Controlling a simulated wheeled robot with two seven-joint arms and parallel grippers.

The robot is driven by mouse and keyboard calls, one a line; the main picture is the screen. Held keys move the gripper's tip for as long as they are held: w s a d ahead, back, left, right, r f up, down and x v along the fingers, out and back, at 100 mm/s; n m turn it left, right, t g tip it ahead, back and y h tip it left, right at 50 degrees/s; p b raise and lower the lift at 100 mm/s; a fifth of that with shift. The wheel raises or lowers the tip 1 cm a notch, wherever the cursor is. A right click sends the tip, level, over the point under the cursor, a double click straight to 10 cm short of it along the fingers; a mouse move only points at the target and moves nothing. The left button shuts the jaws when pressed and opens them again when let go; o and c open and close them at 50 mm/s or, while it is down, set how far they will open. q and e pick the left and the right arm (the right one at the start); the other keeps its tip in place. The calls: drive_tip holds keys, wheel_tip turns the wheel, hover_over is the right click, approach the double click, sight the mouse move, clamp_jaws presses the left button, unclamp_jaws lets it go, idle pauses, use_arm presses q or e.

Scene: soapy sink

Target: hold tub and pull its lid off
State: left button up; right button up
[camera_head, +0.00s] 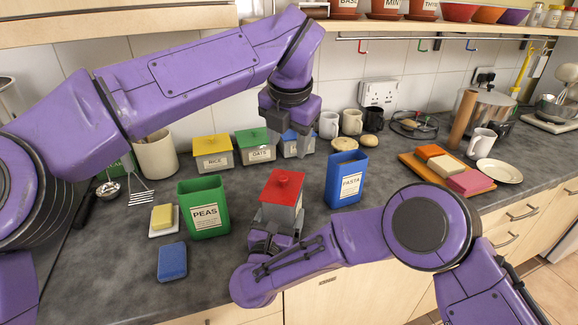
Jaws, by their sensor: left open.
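A grey tub (273,214) with a red lid (282,187) and a small red knob on top stands upright near the counter's front edge; the lid sits on it. My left gripper (297,146) is open and points down behind the tub, higher than the red lid and apart from it, in front of a blue-lidded tub. My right gripper (273,232) is at the near side of the tub's lower body, reaching in from the front. Its fingertips are partly hidden, so I cannot tell whether they are closed on the tub.
A green PEAS canister (205,208) stands left of the tub, a blue PASTA canister (347,180) to its right. RICE (213,153), OATS (255,148) and blue-lidded (298,147) tubs line the back. A blue sponge (172,261) lies front left.

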sight(282, 177)
drive_tip(key=shift+d, duration=0.1)
use_arm(q)
drive_tip(key=w+f+m, duration=0.1)
drive_tip(key=f+m, duration=0.2)
drive_tip(key=m, duration=0.5)
drive_tip(key=w+f+m+y, duration=0.1)
drive_tip(key=f+m, duration=0.3)
drive_tip(key=m, duration=0.5)
drive_tip(key=w+a+f+m, duration=0.1)
drive_tip(key=f+m, duration=0.3)
drive_tip(key=m, duration=0.4)
drive_tip(key=shift+w+m, duration=0.3)
drive_tip(key=shift+w, duration=0.05)
clamp_jaws()
drive_tip(key=shift+r, duration=0.1)
drive_tip(key=shift+r, duration=1.05)
